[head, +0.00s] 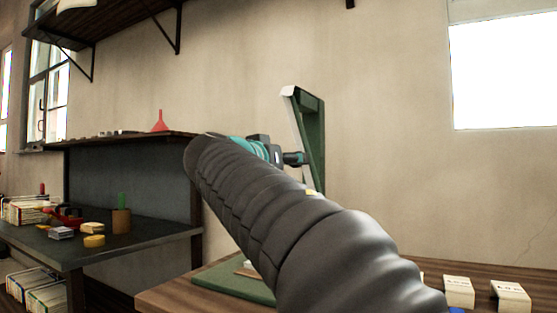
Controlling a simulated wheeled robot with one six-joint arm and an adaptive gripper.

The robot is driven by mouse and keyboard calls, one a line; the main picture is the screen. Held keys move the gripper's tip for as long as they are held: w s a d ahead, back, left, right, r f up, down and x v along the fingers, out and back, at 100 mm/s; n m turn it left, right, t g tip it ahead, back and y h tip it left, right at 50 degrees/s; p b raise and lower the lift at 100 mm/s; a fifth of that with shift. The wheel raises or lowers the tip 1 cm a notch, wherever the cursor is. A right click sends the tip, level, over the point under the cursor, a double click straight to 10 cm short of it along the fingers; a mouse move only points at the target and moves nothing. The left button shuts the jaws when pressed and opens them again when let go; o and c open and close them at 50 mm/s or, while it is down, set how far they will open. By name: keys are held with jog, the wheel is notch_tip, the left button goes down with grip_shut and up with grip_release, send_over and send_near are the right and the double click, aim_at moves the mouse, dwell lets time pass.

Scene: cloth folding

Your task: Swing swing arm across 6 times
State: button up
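A green swing arm (314,140) with a pale edge stands upright, slightly tilted, above the table in the middle of the head view. Its lower part is hidden behind my black ribbed arm. My gripper (294,158) is at the end of that arm, close to the left side of the swing arm. I cannot tell whether it touches. The fingers are small and partly hidden, so I cannot tell if they are open. A green base (228,282) lies flat on the wooden table, mostly hidden by my arm.
The wooden table (165,296) has several small pale boxes (459,291) at right. A dark workbench (130,245) at left holds boxes, a green-topped brown holder (121,219) and a yellow item (94,240). A red funnel (160,121) stands on the shelf above it.

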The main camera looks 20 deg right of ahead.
jog(key=shift+p+x, duration=0.3)
jog(key=shift+x, duration=2)
grip_shut()
